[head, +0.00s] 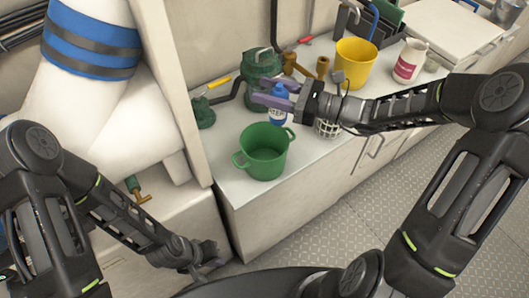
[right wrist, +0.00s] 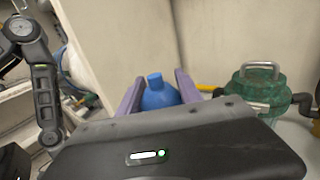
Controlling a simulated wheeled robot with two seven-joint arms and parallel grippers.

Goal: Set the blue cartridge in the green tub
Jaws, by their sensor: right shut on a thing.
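The blue cartridge (head: 278,117), a bottle shape with a blue cap and a white label, is upright between the purple fingers of my right gripper (head: 270,96). In the right wrist view the blue cartridge (right wrist: 158,95) shows between both fingers, its lower part hidden by my gripper body. The green tub (head: 262,164), with two side handles, stands on the counter near its front left. The cartridge appears just behind the tub's back right rim; its height above the counter is hard to tell. My left gripper (head: 207,251) is low at the left, away from the counter, its fingers unclear.
A dark green canister (head: 262,64) stands behind the cartridge; it also shows in the right wrist view (right wrist: 258,90). A white wire basket (head: 327,127) is under my right arm. A yellow bucket (head: 355,64) and a red-and-white jug (head: 409,62) stand further right.

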